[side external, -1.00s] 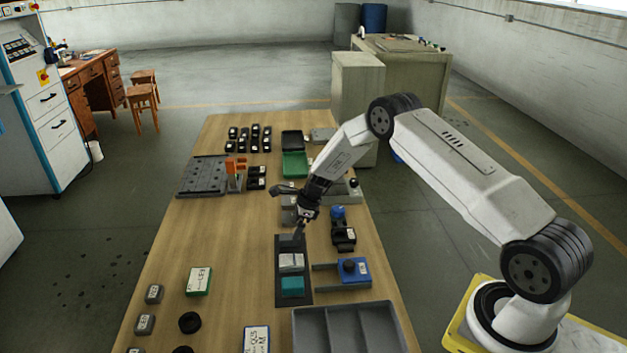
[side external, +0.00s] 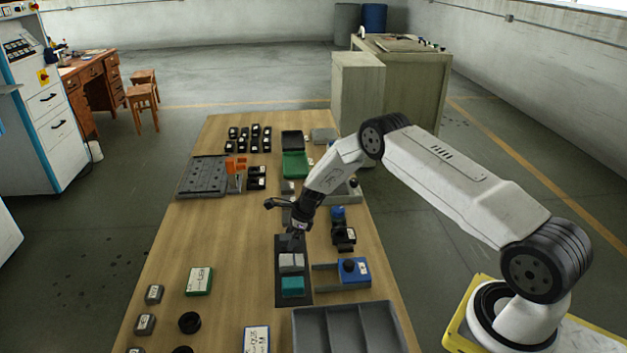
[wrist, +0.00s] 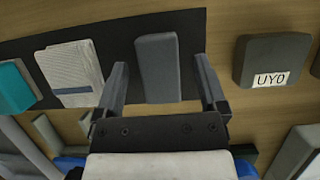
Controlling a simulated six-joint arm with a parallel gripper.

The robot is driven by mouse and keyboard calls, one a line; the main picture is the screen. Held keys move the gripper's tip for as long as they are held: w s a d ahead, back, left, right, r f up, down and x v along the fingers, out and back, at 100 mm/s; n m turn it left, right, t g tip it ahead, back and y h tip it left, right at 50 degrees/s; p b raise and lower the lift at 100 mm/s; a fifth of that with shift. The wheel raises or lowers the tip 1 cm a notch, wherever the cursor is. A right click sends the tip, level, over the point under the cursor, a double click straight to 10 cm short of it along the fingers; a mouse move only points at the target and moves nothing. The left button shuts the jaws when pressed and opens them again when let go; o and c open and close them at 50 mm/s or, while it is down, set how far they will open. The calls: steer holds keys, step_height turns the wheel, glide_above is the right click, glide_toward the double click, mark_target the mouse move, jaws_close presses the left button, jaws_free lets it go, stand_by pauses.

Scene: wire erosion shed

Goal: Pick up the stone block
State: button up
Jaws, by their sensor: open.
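The stone block is most likely the plain dark grey block (wrist: 158,68) lying on a black mat (wrist: 110,38) in the wrist view. My gripper (wrist: 162,65) is open, with one finger on each side of this block and a visible gap to both. How far the fingertips are above the mat I cannot tell. In the side view my gripper (side external: 293,238) points down over the far end of the mat (side external: 282,301), and it largely hides the block.
On the same mat are a folded striped pale cloth (wrist: 70,73) and a teal block (side external: 292,287). A dark block labelled UYO (wrist: 272,60) lies right of the mat. A blue fixture (side external: 354,270) and grey tray (side external: 345,335) stand nearby. The table's left middle is clear.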

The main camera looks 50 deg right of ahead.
jaws_close()
steer(key=shift+r, duration=0.25)
steer(key=shift+r, duration=0.95)
steer(key=s+a+r, duration=0.2)
steer(key=s+r, duration=0.8)
steer(key=s, duration=0.3)
steer(key=shift+s+a+r, duration=0.15)
steer(key=shift+s+r, duration=0.2)
steer(key=shift+s, duration=0.05)
